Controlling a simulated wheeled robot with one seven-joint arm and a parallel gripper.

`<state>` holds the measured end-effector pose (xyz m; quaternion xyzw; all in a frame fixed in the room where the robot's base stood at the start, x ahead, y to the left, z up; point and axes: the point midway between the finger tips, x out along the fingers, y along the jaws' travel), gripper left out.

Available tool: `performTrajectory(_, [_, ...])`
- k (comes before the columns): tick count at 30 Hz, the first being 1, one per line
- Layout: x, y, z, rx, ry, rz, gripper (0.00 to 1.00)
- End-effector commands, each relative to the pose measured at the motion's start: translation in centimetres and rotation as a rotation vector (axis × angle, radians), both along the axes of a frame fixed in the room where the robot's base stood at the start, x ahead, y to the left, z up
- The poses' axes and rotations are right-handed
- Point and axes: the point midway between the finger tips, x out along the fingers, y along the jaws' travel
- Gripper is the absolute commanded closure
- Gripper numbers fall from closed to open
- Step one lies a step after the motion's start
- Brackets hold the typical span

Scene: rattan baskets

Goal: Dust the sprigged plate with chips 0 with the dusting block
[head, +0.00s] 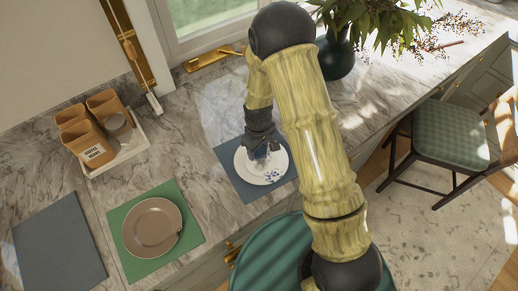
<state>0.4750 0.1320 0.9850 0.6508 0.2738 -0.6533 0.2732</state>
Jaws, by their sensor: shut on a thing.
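The sprigged plate (246,172) is white with small blue marks near its lower right edge. It lies on a blue-grey mat (231,183) on the marble counter. I cannot tell whether the marks are painted sprigs or loose chips. My gripper (262,150) points down over the upper middle of the plate and is shut on a small pale-blue thing, apparently the dusting block (261,154). The gripper mostly hides the block, and I cannot tell whether it touches the plate.
A brown plate (147,222) lies on a green mat (190,243) to the left, beside an empty dark mat (58,245). A white tray (133,150) with brown containers (88,142) stands at the back left. A dark vase (339,58) with leaves stands at the back right.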

Motion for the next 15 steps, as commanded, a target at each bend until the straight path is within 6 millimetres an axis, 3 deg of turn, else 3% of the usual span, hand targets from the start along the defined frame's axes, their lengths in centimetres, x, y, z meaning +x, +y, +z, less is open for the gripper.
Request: performTrajectory(15, [0.1, -0.3, 4.9, 0.001, -0.001, -0.007, 0.72])
